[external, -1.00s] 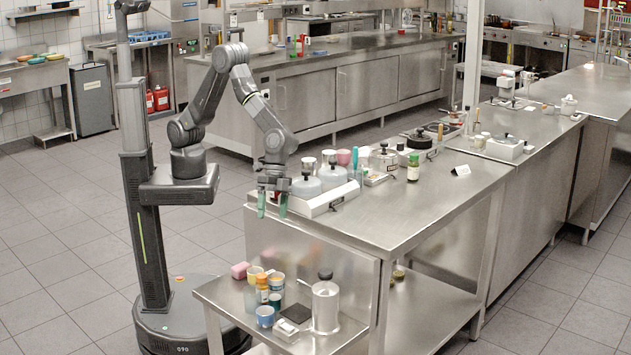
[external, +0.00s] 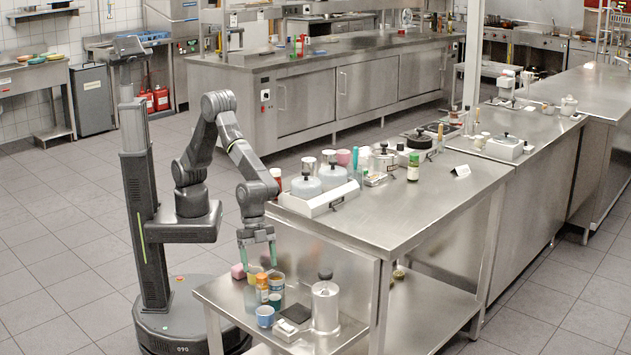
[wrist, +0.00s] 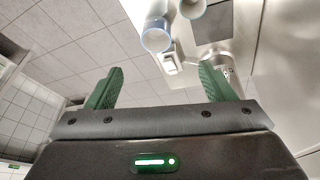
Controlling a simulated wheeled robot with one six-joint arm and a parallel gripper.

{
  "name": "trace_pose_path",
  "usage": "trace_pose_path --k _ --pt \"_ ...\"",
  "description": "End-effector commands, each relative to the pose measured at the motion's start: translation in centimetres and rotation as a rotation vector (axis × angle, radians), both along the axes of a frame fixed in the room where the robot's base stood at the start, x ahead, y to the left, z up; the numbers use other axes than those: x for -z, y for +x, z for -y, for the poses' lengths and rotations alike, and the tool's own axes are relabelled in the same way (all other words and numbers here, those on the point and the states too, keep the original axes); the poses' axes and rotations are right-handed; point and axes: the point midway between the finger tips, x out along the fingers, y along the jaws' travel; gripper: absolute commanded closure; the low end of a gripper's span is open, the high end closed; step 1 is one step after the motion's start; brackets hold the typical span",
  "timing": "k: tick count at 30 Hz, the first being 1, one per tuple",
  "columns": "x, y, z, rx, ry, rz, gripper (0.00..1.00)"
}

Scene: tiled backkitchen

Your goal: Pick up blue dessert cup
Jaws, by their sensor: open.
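The blue dessert cup (external: 265,316) stands upright near the front-left edge of the low steel shelf. A blue-rimmed cup (wrist: 156,38), likely the same one, shows at the top centre of the wrist view. My gripper (external: 259,262) points down, above and behind the blue cup, over the cluster of small containers. It is open and empty, with green fingers apart in the wrist view (wrist: 161,72). The blue cup lies beyond the fingertips and is not between them.
An orange bottle (external: 262,285), a teal cup (external: 274,300) and a yellow-and-blue cup (external: 277,282) crowd behind the blue cup. The taller counter (external: 420,215) rises behind.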

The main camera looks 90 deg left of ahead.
Motion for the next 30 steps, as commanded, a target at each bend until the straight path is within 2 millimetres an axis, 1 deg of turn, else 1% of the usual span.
trace_pose_path --k 1,4,11,14,18,21,24,30 --pt "1.9 -0.4 0.5 0.017 -0.002 0.021 0.24" --pt "2.9 -0.8 1.2 0.043 -0.003 0.054 0.24" --pt "3.9 -1.1 1.9 0.064 -0.002 0.085 0.24" --pt "5.3 -0.9 2.4 0.064 0.000 0.084 0.24" --pt "7.9 -0.4 3.4 0.064 0.000 0.082 0.24" --pt "9.5 -0.1 4.0 0.064 -0.001 0.083 0.24" --pt "10.6 0.1 4.4 0.063 -0.002 0.083 0.24" --pt "11.7 0.3 4.9 0.063 -0.001 0.083 0.24"
